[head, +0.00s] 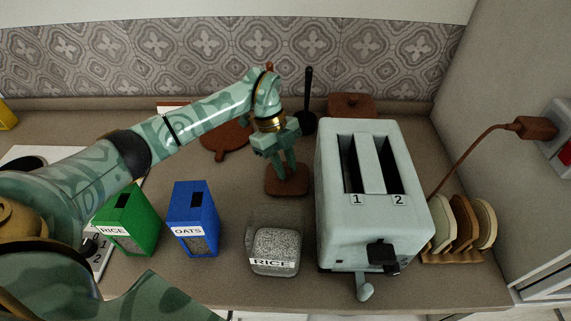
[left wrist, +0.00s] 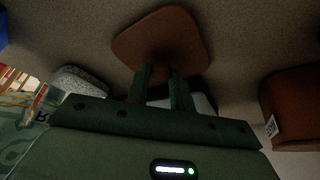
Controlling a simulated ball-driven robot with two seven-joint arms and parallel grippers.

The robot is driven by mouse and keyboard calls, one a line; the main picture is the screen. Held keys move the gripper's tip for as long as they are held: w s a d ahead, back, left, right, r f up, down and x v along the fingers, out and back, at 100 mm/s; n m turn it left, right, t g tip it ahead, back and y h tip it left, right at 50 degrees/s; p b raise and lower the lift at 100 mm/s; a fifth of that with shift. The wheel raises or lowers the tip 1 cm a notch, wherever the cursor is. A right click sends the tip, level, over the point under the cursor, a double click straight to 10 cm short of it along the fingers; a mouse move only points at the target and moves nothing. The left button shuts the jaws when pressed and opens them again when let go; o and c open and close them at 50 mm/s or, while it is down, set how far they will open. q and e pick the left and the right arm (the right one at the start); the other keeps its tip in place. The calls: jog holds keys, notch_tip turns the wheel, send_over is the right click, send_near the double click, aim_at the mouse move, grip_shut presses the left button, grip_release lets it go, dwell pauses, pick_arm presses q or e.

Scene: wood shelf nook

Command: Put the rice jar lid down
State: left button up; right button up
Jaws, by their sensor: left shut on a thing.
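The rice jar lid (head: 287,180) is a brown, rounded-square plate, behind the open rice jar. My left gripper (head: 284,171) points down and is shut on the lid's knob, which the fingers mostly hide. The left wrist view also shows the lid (left wrist: 160,32) just beyond the fingertips (left wrist: 161,75). The lid is at or very close to the counter; I cannot tell whether it touches. The clear rice jar (head: 274,250), labelled RICE, stands upright and uncovered with pale grains in it. My right gripper is not in view.
A pale toaster (head: 345,225) stands close to the lid's right. A blue OATS box (head: 193,215) and a green RICE box (head: 130,220) stand left of the jar. Behind are a round brown board (head: 226,142) and a dark upright handle (head: 307,95). Counter between the oats box and lid is clear.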

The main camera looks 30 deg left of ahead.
pick_arm(q)
jog(key=o, duration=1)
jog(key=p+v, duration=0.1)
jog(key=v, duration=1.1)
jog(key=shift+d+r+p, duration=0.1)
jog(key=shift+r+p, duration=0.05)
jog(key=shift+p, duration=0.2)
